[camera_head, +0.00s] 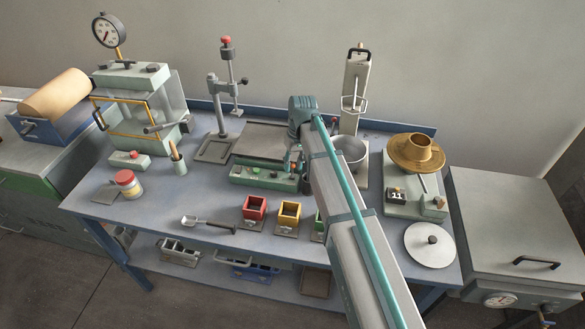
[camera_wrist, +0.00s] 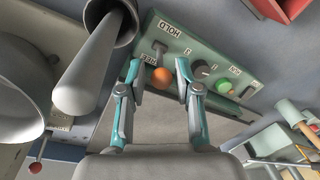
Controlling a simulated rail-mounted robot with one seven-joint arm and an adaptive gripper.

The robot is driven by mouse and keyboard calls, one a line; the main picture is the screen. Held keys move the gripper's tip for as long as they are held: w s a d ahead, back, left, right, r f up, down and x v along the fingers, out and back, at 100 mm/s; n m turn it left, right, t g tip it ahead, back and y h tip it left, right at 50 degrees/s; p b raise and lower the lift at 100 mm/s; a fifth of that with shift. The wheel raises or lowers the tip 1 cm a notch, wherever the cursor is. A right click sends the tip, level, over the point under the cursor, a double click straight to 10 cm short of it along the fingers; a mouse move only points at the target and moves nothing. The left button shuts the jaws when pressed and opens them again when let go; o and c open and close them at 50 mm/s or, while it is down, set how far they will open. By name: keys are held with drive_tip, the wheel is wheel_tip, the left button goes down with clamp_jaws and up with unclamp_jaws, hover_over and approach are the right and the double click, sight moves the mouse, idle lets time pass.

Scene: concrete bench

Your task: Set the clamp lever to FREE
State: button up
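The green control panel (camera_head: 262,176) stands on the bench in front of a flat grey plate. In the wrist view the panel (camera_wrist: 187,43) carries the labels HOLD (camera_wrist: 171,27) and FREE (camera_wrist: 148,60). An orange ball knob (camera_wrist: 162,75), apparently the clamp lever's end, shows close to the FREE label; a grey stub (camera_wrist: 158,47) shows between the labels. My gripper (camera_wrist: 158,70) is open, with one finger on each side of the knob; I see gaps, and contact is unclear. In the head view my gripper (camera_head: 293,162) is over the panel's right end, and my arm partly hides it.
A dial (camera_wrist: 202,70) and green button (camera_wrist: 224,86) are beside the lever. Red (camera_head: 254,207) and yellow (camera_head: 289,213) bins stand in front of the panel; the post stand (camera_head: 220,130) is left.

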drive_tip(key=shift+s+a+f, duration=0.1)
drive_tip(key=shift+a+f, duration=0.05)
drive_tip(key=shift+f, duration=1.25)
clamp_jaws()
